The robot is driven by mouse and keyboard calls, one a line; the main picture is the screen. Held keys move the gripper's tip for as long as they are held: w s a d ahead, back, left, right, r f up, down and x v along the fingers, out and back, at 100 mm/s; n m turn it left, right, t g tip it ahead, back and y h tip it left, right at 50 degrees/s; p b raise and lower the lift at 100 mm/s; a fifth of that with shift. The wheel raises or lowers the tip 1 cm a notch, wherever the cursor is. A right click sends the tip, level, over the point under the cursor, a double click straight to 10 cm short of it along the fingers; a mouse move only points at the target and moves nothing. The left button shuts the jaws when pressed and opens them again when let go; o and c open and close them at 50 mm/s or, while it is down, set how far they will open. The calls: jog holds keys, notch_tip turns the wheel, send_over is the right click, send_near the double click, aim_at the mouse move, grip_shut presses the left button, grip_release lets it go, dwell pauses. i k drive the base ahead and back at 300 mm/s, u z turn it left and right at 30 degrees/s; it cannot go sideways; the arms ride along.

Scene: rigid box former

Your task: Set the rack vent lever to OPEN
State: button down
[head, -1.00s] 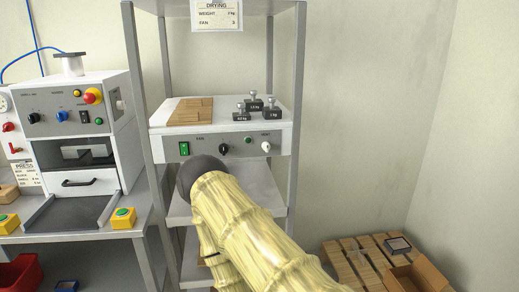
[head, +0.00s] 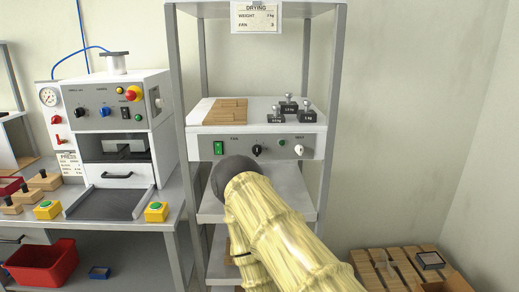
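The drying rack's grey control panel (head: 224,138) runs under its upper shelf. A small white lever or knob (head: 298,149) sits at the panel's right end under a blurred label that seems to read VENT. Which way it points is too small to tell. A green switch (head: 219,148), a black knob (head: 257,150) and a small green button (head: 281,143) are on the same panel. My arm, in a pale bamboo-like cover, reaches up from the lower right to a dark rounded end just below the panel. My gripper's fingers do not show.
Wooden pieces (head: 225,112) and several black weights (head: 290,112) lie on the upper shelf. The press (head: 109,120) stands on the bench to the left. The wall right of the rack is clear.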

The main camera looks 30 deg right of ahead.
aim_at(300, 149)
jog(key=k, duration=0.5)
jog(key=u, duration=1.25)
jog(key=i, duration=0.85)
jog(key=z, duration=2.2)
